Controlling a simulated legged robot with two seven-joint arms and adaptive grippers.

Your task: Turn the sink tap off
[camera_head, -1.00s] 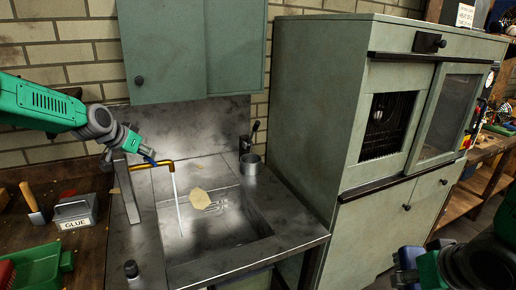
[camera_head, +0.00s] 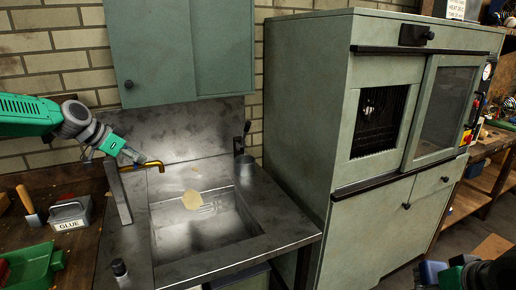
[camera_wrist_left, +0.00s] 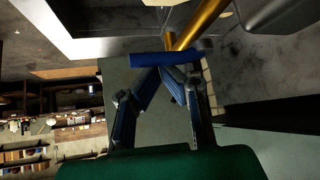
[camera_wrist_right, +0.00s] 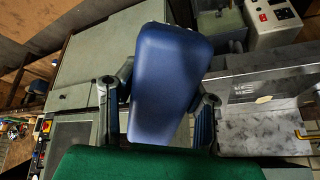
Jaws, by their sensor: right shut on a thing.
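The brass tap spout (camera_head: 150,165) stands at the sink's left side, with no water stream visible below it. The sink basin (camera_head: 205,240) is metal. My left gripper (camera_head: 138,158) is at the tap. In the left wrist view its fingertips (camera_wrist_left: 163,72) come together, shut, right at the blue tap handle (camera_wrist_left: 165,59), which lies across their tips; the brass pipe (camera_wrist_left: 198,24) is beyond. I cannot tell whether they touch. My right gripper (camera_wrist_right: 160,110) is shut on a blue padded object (camera_wrist_right: 170,80), away from the sink at the head view's lower right.
A beige flat piece (camera_head: 192,200) lies in the sink. A glue box (camera_head: 70,213) and a green bin (camera_head: 35,265) are on the left bench. A tall green cabinet (camera_head: 300,130) stands to the right.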

